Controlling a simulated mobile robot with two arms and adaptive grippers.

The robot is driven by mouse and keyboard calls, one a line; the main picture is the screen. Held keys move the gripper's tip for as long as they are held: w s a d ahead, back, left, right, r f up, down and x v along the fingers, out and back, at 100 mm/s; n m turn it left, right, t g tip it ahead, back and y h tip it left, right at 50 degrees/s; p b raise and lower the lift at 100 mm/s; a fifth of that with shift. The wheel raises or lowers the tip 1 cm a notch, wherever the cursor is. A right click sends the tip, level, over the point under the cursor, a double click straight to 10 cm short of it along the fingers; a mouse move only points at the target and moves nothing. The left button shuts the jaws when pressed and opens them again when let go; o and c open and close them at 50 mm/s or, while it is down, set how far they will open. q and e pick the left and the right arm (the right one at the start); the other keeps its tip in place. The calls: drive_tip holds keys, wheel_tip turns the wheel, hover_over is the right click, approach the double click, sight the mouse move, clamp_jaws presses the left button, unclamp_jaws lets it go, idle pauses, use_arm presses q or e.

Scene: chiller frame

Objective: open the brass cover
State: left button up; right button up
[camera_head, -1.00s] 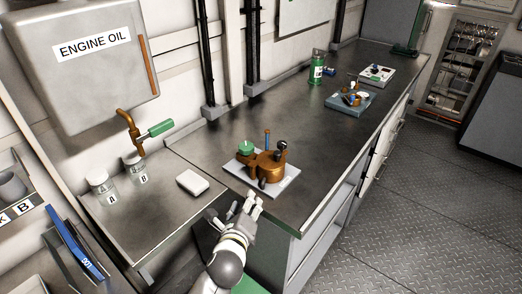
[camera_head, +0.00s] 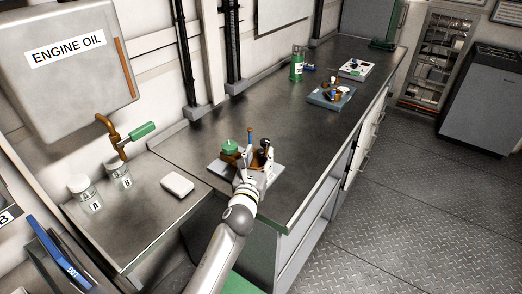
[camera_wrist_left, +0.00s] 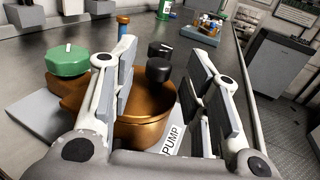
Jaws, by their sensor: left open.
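The brass cover (camera_wrist_left: 148,105) is a round, copper-coloured body on the pump at the bench's near end, largely hidden by my gripper in the head view. A black knob (camera_wrist_left: 158,70) stands above it, with a second dark knob behind. A green knob (camera_wrist_left: 67,59) and a blue-stemmed post (camera_wrist_left: 122,28) are at its left and back. My left gripper (camera_head: 255,172) is open at the near side of the pump. In the wrist view, the fingers (camera_wrist_left: 163,85) stand apart with the black knob between them in the picture; I see no grip. My right gripper is not in view.
The pump sits on a pale plate (camera_head: 219,168) labelled PUMP. A white block (camera_head: 177,185) and jars A (camera_head: 85,193) and B (camera_head: 120,174) stand left, below the engine oil tank (camera_head: 70,60). Farther back are a green bottle (camera_head: 297,65) and a blue-grey tray (camera_head: 318,97). The bench between is clear.

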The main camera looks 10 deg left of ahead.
sight(260, 153)
use_arm(q)
drive_tip(key=shift+w, duration=1.6)
drive_tip(key=shift+c, duration=0.4)
clamp_jaws()
